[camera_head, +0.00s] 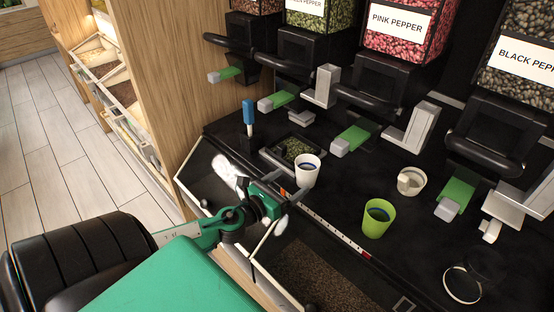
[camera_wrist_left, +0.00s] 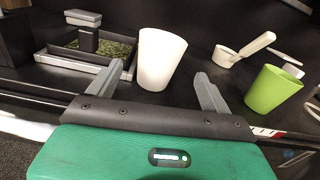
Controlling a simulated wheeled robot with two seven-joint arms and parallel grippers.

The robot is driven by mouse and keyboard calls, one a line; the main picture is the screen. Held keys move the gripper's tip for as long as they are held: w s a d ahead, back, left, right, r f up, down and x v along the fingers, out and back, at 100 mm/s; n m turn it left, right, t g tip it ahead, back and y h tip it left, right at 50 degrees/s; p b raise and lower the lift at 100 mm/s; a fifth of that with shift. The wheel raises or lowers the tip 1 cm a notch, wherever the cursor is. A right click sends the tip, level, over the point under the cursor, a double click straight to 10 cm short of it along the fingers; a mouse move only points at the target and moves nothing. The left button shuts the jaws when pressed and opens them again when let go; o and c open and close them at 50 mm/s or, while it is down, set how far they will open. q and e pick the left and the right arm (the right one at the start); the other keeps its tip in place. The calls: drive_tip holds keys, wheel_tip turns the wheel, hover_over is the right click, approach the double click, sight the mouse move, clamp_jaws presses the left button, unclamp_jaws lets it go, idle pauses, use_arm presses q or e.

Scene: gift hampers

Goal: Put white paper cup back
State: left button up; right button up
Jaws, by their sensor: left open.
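The white paper cup (camera_head: 307,170) stands upright on the black counter, near its front edge, just beyond my left gripper (camera_head: 284,194). In the left wrist view the white cup (camera_wrist_left: 160,60) appears between and beyond the two grey fingers of the left gripper (camera_wrist_left: 160,85). The fingers are spread apart and hold nothing. Whether a finger touches the cup is not clear. My right gripper is not in view.
A green cup (camera_head: 377,217) stands to the right of the white cup. A tray of green pepper (camera_head: 290,149) lies just behind it. A white scoop (camera_head: 410,181) and pepper dispensers (camera_head: 384,78) stand farther back. Bins (camera_head: 310,275) lie below the counter's front edge.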

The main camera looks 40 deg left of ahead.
use_arm(q)
drive_tip(key=s, duration=0.3)
drive_tip(key=shift+s+a+b, duration=0.15)
drive_tip(key=shift+s+b, duration=0.2)
drive_tip(key=shift+s, duration=0.05)
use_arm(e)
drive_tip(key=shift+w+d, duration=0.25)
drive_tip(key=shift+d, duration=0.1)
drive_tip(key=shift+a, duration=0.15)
